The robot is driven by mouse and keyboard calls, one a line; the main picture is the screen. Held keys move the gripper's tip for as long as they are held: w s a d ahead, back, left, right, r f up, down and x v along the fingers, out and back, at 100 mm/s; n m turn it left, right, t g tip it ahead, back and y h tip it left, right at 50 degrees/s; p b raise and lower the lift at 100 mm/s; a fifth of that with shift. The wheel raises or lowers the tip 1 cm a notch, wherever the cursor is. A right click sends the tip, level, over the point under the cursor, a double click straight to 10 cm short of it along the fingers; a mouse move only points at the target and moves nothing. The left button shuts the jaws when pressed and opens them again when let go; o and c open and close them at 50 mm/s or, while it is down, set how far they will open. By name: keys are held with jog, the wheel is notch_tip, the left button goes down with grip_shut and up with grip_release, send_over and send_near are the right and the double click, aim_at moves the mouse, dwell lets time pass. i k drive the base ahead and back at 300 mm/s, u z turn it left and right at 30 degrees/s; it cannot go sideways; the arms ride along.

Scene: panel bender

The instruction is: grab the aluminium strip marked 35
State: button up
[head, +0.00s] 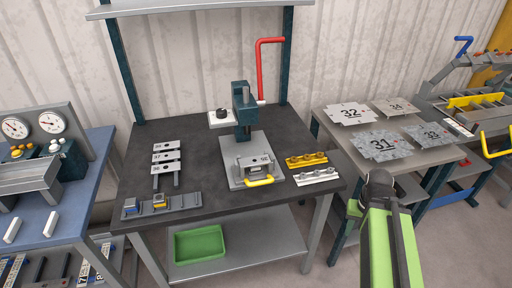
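Three flat grey metal strips with dark marks lie one behind another on a small stand at the left of the dark workbench: a far strip (166,146), a middle strip (166,156) and a near strip (164,167). Their markings are too small to read surely, so I cannot tell which is marked 35. A hand press (243,115) with a red lever stands at the bench's middle; a grey block with a yellow handle (260,181) sits on its base. My green and black arm rises at the lower right, apart from the strips; my gripper does not show.
A low tray (188,204) with small blocks lies at the bench's front left. Yellow and white pieces (306,159) lie right of the press. A side table holds plates marked 31 (381,144) and 32 (350,113). A green bin (199,244) stands on the lower shelf. A gauge panel stands far left.

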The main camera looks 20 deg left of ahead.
aim_at(263, 159)
jog(key=u, duration=2.35)
jog(key=i, duration=0.5)
jog(key=z, duration=0.05)
jog(key=k, duration=0.7)
jog(key=z, duration=0.25)
jog(key=i, duration=0.75)
jog(key=u, duration=0.15)
